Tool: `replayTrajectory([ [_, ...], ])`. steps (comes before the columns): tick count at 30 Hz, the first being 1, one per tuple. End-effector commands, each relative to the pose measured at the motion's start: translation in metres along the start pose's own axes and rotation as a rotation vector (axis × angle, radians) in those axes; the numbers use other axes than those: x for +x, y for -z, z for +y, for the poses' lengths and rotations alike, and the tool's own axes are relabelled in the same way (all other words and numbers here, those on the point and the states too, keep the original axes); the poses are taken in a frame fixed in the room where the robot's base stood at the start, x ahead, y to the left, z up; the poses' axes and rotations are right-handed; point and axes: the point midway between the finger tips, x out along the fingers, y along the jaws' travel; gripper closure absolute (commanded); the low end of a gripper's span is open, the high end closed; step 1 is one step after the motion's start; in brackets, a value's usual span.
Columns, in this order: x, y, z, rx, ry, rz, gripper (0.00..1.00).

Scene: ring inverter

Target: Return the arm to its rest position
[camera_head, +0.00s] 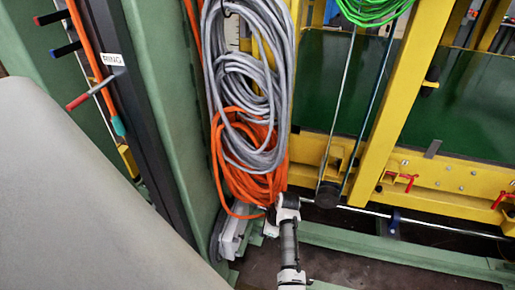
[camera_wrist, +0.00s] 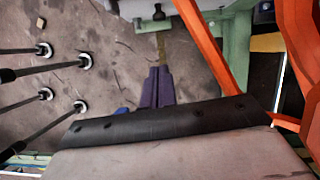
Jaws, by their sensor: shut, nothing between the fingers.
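My arm (camera_head: 288,243), white and dark grey, shows at the lower middle of the head view, just below the hanging cables. My gripper (camera_wrist: 157,72) shows in the wrist view as two slim purple-grey fingers lying side by side. They are shut with nothing between them and point over a stained brown floor (camera_wrist: 110,40). I cannot clearly make out the gripper in the head view.
Coiled grey cables (camera_head: 255,85) and orange cables (camera_head: 250,180) hang close above my arm. A green post (camera_head: 165,90) stands left, a yellow frame (camera_head: 385,110) right. In the wrist view, orange bars (camera_wrist: 205,45) rise at right and several dark rods (camera_wrist: 30,70) at left.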

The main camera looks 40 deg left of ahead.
Motion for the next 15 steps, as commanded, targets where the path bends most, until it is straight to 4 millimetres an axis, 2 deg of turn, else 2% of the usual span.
replayTrajectory([
  [3, -0.018, 0.001, 0.001, 0.001, 0.002, 0.0, 1.0],
  [6, -0.027, 0.001, 0.001, 0.001, 0.0, 0.0, 1.0],
  [15, -0.033, 0.0, 0.002, 0.001, -0.001, 0.001, 1.0],
])
